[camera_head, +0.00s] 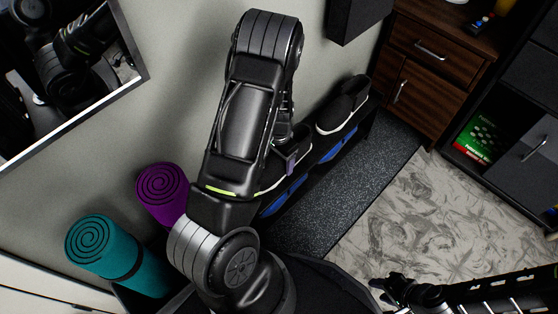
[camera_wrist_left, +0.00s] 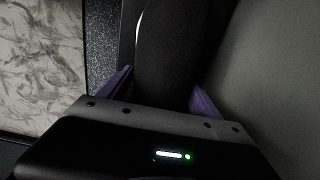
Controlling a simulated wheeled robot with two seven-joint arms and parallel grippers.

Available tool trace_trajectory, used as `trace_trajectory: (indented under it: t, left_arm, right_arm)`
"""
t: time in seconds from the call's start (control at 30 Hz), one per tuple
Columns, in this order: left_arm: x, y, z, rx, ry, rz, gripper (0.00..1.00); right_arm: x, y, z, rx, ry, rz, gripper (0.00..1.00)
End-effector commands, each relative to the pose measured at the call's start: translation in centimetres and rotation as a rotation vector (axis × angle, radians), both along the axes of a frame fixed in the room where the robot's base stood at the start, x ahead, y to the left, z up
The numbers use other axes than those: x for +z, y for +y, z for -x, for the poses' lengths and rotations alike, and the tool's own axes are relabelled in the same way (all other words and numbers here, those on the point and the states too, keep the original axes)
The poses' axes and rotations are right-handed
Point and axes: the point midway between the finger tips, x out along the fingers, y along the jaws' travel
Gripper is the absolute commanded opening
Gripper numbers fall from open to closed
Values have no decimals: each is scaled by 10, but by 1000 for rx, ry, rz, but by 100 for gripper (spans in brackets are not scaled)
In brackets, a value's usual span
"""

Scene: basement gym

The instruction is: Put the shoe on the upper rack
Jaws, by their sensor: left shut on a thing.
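A black shoe (camera_head: 299,146) with a white sole is between the fingers of my left gripper (camera_head: 290,160), at the upper level of the dark rack (camera_head: 371,124) along the wall. My left arm hides much of this shoe. In the left wrist view the black shoe (camera_wrist_left: 170,45) stands between the two purple fingertips of the left gripper (camera_wrist_left: 160,93), which is shut on it. I cannot tell whether its sole touches the rack. Another black shoe (camera_head: 343,106) sits on the upper rack farther back. My right gripper (camera_head: 392,287) is low at the right, its jaws unclear.
Blue shoes (camera_head: 283,195) (camera_head: 337,145) are on the lower level. Purple (camera_head: 161,190) and teal (camera_head: 105,253) rolled mats stand left of my arm. A wooden cabinet (camera_head: 430,58) stands beyond the rack. The dark floor mat (camera_head: 360,185) beside the rack is clear.

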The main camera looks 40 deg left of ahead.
Motion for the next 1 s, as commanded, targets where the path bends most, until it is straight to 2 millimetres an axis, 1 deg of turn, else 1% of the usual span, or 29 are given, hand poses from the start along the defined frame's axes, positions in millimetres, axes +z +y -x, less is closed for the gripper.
trace_trajectory:
  t: [0.2,0.3,0.33,0.5,0.57,0.6,0.87,1.0]
  left_arm:
    - [1,0,-1,0,-2,0,20]
    - [-2,0,-1,0,-2,0,20]
    - [-2,0,-1,0,-1,0,75]
    - [-1,0,0,0,-1,0,89]
    - [-1,0,0,0,-1,0,94]
    - [-1,0,0,0,-1,0,95]
    - [1,0,-1,1,-1,0,95]
    - [10,0,-1,1,-2,0,95]
  right_arm:
    - [1,0,0,0,-1,0,36]
    - [-2,0,-1,-2,-2,0,36]
    - [-1,0,-1,-2,-2,0,36]
    - [-1,0,-1,-2,-2,0,36]
    - [-1,0,-1,-1,-1,0,36]
    - [-1,0,-1,-1,-1,0,36]
    - [0,0,0,0,-1,0,36]
    - [5,1,1,1,0,-1,36]
